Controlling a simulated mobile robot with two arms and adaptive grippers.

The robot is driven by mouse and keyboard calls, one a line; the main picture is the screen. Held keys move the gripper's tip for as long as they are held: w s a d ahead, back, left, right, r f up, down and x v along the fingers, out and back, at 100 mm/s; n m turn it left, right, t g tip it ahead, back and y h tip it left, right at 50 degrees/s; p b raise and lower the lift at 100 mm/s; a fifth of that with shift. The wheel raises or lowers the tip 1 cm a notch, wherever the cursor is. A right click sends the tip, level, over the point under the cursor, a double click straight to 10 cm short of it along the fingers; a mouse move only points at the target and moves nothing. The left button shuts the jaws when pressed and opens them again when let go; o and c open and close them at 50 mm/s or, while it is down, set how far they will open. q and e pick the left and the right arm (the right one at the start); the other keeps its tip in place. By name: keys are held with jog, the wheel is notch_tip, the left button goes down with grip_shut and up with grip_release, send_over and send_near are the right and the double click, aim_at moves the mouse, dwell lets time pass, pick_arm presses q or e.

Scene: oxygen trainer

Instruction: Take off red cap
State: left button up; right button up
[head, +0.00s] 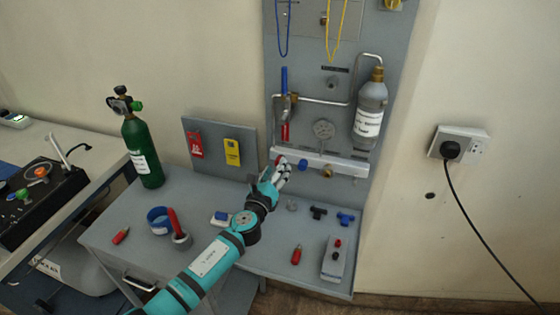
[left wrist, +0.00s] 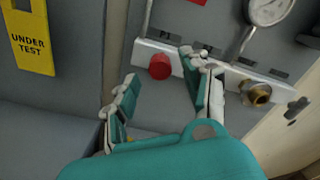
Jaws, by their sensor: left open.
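The red cap (left wrist: 160,66) is a round knob on the front of the white manifold bar, below a label reading P1. In the head view the red cap (head: 278,160) shows only partly, just beyond my fingertips. My left gripper (left wrist: 160,84) is open and empty, its fingers spread to either side of the cap in the left wrist view. The cap appears beyond the fingertips; I cannot tell whether a finger touches it. In the head view the left gripper (head: 283,173) is at the left end of the white bar (head: 345,164). My right gripper is out of view.
A blue cap (head: 303,165) and a brass fitting (head: 327,171) sit on the bar to the right. A gauge (head: 323,129) and a grey bottle (head: 370,108) are above. A green cylinder (head: 142,150) stands left. Several small parts lie on the grey table (head: 262,256).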

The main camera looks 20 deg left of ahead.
pick_arm(q)
jog(key=shift+w, duration=0.15)
jog(key=shift+w+d+b, duration=0.1)
jog(key=shift+w+b, duration=0.35)
jog(key=shift+w, duration=0.65)
jog(key=shift+c, duration=0.2)
grip_shut()
jog(key=shift+s+n, duration=1.7)
jog(key=shift+s, duration=0.45)
